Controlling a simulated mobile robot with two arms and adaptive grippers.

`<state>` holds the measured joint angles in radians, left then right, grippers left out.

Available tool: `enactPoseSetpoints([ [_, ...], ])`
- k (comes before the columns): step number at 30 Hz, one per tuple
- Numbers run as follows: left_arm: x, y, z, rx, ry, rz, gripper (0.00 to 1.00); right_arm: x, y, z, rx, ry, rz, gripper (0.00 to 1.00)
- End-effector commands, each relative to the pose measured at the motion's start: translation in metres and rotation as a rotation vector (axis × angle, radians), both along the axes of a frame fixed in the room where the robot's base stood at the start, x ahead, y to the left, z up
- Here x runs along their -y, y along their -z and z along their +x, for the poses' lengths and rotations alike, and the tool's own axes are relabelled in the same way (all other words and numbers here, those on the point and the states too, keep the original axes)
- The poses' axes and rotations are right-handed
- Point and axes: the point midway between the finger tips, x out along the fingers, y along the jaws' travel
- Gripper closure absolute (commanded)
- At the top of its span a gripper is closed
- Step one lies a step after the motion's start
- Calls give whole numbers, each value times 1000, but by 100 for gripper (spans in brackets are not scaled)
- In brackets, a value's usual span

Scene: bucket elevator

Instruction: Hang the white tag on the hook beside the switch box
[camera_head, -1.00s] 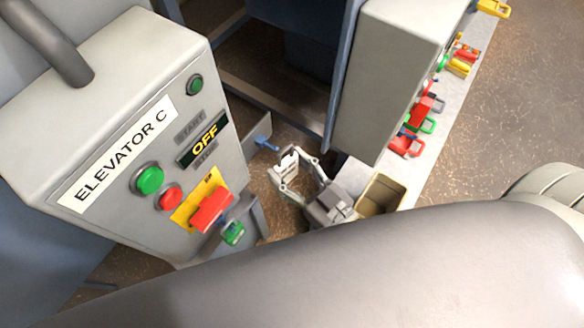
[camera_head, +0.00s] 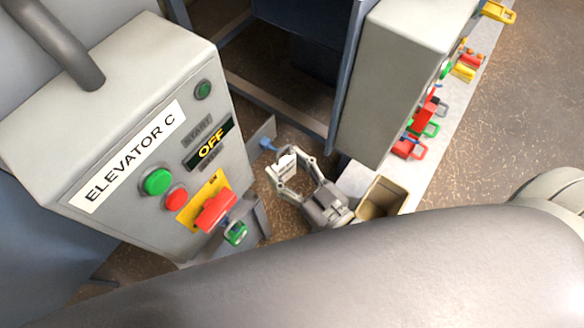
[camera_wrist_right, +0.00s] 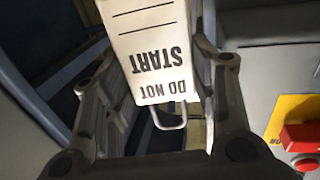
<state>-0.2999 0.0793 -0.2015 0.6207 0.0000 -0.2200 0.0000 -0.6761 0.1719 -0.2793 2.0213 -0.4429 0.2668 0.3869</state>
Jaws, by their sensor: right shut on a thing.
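The white tag (camera_head: 286,164) is between the fingertips of my right gripper (camera_head: 290,173), which is shut on it. In the right wrist view the tag (camera_wrist_right: 150,45) hangs into the picture with the upside-down words DO NOT START and a thin metal loop (camera_wrist_right: 172,119) at its lower end. The blue hook (camera_head: 268,145) sticks out from a grey plate beside the switch box (camera_head: 110,115), labelled ELEVATOR C. The tag is just right of the hook and slightly below it in the head view; I cannot tell whether they touch. My left gripper is not in view.
The box carries a green button (camera_head: 156,181), a red button (camera_head: 176,198) and a red switch handle (camera_head: 214,211) with a green padlock (camera_head: 236,233). A tan bin (camera_head: 382,197) and several coloured locks lie on a ledge (camera_head: 440,135) at right, beside another grey box (camera_head: 390,80).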

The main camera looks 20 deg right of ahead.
Motion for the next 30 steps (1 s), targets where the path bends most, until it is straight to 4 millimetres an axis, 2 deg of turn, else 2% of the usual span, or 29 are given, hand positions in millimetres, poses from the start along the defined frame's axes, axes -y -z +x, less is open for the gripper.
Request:
enactPoseSetpoints([
  [15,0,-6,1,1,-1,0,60,-13,-1,16,0,0,0,71],
  [30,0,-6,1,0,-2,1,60,-14,0,18,0,0,0,71],
])
